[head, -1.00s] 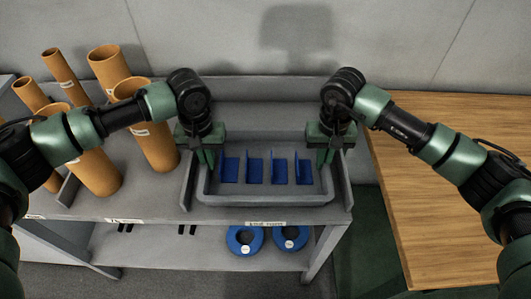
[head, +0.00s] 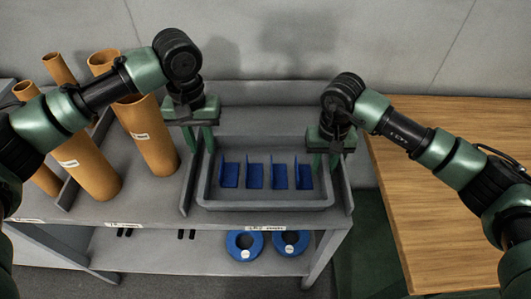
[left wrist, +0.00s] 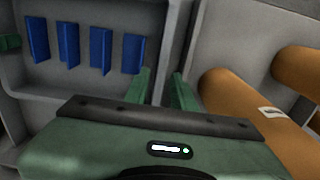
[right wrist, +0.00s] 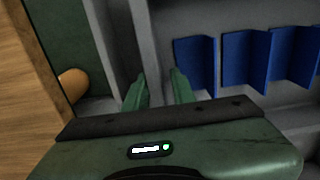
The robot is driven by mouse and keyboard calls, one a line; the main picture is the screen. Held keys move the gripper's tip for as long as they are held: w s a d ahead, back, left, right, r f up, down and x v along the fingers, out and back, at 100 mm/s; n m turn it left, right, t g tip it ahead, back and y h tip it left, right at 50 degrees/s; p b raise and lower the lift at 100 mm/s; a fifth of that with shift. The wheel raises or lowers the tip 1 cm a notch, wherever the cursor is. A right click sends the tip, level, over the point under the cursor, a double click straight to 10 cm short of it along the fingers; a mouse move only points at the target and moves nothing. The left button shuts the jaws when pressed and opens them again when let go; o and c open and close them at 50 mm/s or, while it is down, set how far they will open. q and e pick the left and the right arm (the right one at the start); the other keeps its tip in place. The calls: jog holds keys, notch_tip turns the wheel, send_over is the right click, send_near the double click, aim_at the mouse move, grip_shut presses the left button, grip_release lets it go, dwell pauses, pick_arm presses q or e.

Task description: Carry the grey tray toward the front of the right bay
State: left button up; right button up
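The grey tray (head: 265,205) sits on the top shelf, in a bay at the right end of the shelf unit. It holds several blue angled pieces (head: 254,176) in a row. My left gripper (head: 200,148) is open and empty, above the tray's left wall. Its two fingers (left wrist: 161,78) stand apart in the left wrist view. My right gripper (head: 326,162) is low at the tray's right wall. Its fingers (right wrist: 159,80) stand apart on either side of the wall, with a gap like the left gripper's; contact is not clear.
Orange-brown tubes (head: 152,140) stand left of the tray, close to my left arm. A wooden table (head: 440,220) is on the right. Blue rings (head: 244,246) lie on the lower shelf. A grey wall closes the back.

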jog(key=shift+r, duration=0.45)
pick_arm(q)
notch_tip(320, 180, up, 3)
jog(key=shift+f, duration=0.1)
pick_arm(e)
notch_tip(320, 180, up, 11)
dwell(0.5)
